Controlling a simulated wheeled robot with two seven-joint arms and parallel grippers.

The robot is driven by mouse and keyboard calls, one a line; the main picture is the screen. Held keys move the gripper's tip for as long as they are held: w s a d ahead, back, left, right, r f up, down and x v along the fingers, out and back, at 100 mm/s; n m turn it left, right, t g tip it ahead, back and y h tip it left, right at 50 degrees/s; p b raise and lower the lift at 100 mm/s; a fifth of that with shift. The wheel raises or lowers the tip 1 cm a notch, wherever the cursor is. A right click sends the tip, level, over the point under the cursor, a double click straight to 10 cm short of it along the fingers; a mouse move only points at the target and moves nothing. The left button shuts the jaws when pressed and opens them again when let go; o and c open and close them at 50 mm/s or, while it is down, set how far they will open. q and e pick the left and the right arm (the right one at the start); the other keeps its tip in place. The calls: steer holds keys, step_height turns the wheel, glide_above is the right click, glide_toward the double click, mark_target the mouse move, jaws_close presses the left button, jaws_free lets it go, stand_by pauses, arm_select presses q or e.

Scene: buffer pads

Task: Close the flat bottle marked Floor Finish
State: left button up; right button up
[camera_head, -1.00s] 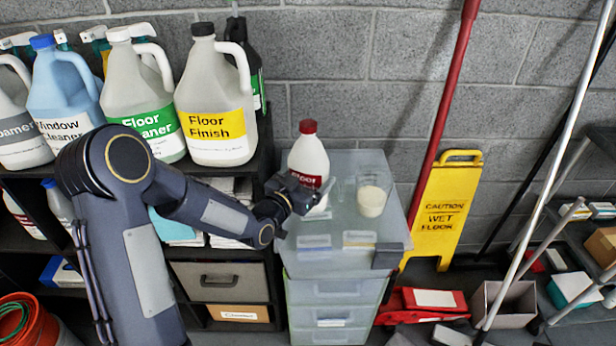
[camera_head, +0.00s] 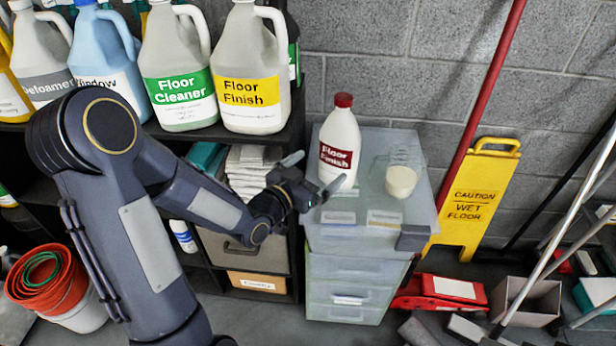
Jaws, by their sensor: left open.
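The white bottle (camera_head: 339,142) marked Floor Finish stands upright on top of a translucent drawer unit (camera_head: 430,206). It has a dark red label, and a red cap (camera_head: 343,100) sits on its neck; how tightly, I cannot tell. My left gripper (camera_head: 316,172) is open and empty at the bottle's lower left side. One finger points up toward the left of the bottle, and the other lies in front of its base. Whether a finger touches the bottle, I cannot tell. My right gripper is not in view.
A clear container with a cream round piece (camera_head: 401,181) stands just right of the bottle. A large Floor Finish jug (camera_head: 250,75) and other jugs stand on the dark shelf at left. A yellow wet-floor sign (camera_head: 473,197) and a red pole (camera_head: 482,95) stand right of the drawers.

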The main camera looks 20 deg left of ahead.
arm_select(q)
steer(key=shift+v, duration=1.45)
steer(key=shift+a, duration=0.1)
steer(key=s+a+r+n+g+y, duration=0.1)
steer(key=s+a+n+g+y, duration=0.3)
steer(key=s, duration=0.4)
steer(key=s+d+g+h, duration=0.1)
steer(key=s+d+g, duration=0.1)
steer(key=s, duration=0.6)
steer(key=s+d+n+g+h, duration=0.1)
steer(key=s+d+g, duration=0.1)
steer(key=s+g, duration=0.3)
steer(key=s, duration=0.3)
steer(key=shift+s, duration=0.15)
steer(key=shift+d+r, duration=0.1)
steer(key=shift+d, duration=0.05)
